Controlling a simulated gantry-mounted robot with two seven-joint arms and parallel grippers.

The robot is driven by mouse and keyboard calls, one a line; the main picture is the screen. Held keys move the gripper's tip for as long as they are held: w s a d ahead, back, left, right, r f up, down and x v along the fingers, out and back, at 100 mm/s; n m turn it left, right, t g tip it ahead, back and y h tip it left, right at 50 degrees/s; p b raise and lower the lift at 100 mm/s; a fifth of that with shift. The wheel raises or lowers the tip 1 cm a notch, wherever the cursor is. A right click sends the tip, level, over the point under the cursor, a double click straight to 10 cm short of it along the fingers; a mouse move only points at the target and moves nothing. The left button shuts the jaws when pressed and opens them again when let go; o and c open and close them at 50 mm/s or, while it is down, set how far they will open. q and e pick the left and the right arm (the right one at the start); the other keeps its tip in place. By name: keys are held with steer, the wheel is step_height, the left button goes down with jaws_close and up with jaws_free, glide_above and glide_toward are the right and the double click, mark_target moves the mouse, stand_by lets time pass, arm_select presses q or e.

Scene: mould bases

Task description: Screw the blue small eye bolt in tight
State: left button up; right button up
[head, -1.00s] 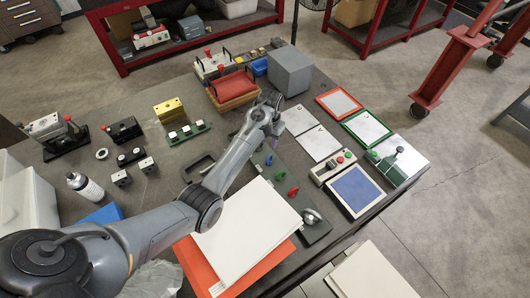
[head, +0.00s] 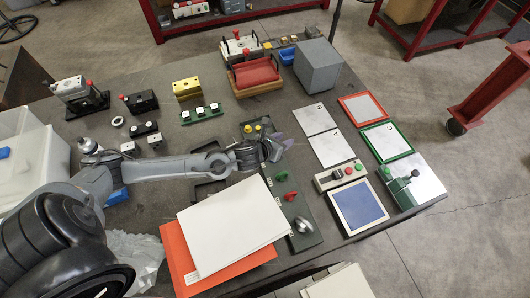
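A dark strip-like base (head: 300,210) runs along the middle of the table, carrying small coloured eye bolts. A green one (head: 281,177) and a red one (head: 291,196) stand on it, and yellow ones (head: 248,128) are at its far end. I cannot make out the blue small eye bolt; my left gripper and wrist cover the stretch between the yellow and green ones. My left gripper (head: 279,147) is low over that stretch, pointing right. Its fingers are too small and blurred to tell whether they are open or hold anything. My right gripper is not in view.
White sheets (head: 225,225) on an orange folder lie in front of my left arm. A control box (head: 340,175) and blue-topped panel (head: 358,205) are to the right. A grey cube (head: 317,66) and red-topped box (head: 255,75) stand behind.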

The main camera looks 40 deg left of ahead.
arm_select(q)
steer(key=s+a+f+m+g, duration=0.1)
steer(key=s+a+f+g, duration=0.15)
steer(key=s+f, duration=0.45)
steer(key=shift+t, duration=0.35)
steer(key=b+x, duration=0.4)
steer(key=x, duration=0.2)
steer(key=shift+s+a+f, duration=0.1)
steer(key=shift+s+f, duration=0.05)
steer(key=shift+f, duration=0.1)
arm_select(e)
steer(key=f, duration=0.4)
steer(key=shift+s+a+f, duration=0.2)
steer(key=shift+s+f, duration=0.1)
arm_select(q)
steer(key=shift+b+x, duration=1.05)
steer(key=shift+x, duration=0.15)
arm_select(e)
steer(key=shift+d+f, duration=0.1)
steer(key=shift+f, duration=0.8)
arm_select(q)
steer(key=shift+r, duration=0.1)
steer(key=shift+c, duration=0.3)
jaws_close()
